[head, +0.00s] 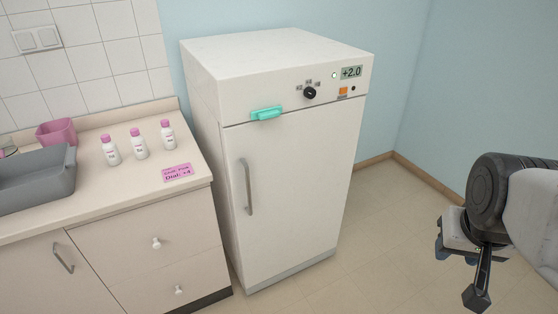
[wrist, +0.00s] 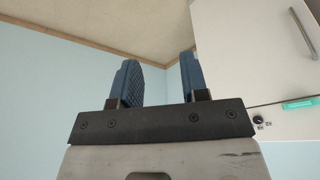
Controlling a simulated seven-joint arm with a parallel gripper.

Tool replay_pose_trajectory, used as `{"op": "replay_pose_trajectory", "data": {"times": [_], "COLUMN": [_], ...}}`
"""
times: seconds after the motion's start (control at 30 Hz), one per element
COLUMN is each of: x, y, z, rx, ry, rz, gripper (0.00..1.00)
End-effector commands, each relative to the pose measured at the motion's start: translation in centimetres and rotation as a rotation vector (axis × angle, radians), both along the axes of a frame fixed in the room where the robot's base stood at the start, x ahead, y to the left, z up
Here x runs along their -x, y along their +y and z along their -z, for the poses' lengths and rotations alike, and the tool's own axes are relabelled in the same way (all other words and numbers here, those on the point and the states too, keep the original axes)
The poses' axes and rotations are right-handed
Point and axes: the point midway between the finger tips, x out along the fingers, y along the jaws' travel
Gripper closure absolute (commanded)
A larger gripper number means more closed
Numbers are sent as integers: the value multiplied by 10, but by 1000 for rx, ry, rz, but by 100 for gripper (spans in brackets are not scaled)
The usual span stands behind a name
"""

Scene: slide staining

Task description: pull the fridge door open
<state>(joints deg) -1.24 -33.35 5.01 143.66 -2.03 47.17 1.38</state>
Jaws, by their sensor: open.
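The fridge (head: 210,105) is a white upright cabinet in the middle of the head view. Its door (head: 297,190) looks shut, with a vertical grey handle (head: 247,187) on the left side. A teal piece (head: 266,113) sits at the door's top left edge; it also shows in the wrist view (wrist: 300,103). In the wrist view the door (wrist: 245,45) and handle (wrist: 303,30) appear at the upper right, upside down. My gripper (wrist: 158,75) is open and empty, its two blue fingers apart. In the head view it is at the right, clear of the fridge.
A counter (head: 110,185) with drawers stands left of the fridge. On it are several white bottles with pink caps (head: 139,145), a pink label (head: 177,173), a pink container (head: 57,132) and a grey tub (head: 35,185). The floor (head: 370,250) right of the fridge is clear.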

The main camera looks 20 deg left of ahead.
Motion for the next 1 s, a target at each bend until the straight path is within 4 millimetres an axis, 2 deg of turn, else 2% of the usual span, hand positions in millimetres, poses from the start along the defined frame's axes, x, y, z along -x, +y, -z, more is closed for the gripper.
{"op": "replay_pose_trajectory", "data": {"times": [0.27, 0.47, 0.7, 1.0], "x": [-77, -133, -192, -255], "y": [23, 49, 89, 150], "z": [13, 24, 42, 69], "rx": [22, 27, 13, -33], "ry": [-141, -256, -390, -558], "rz": [-81, -152, -244, -367], "gripper": [59, 59, 59, 59]}}
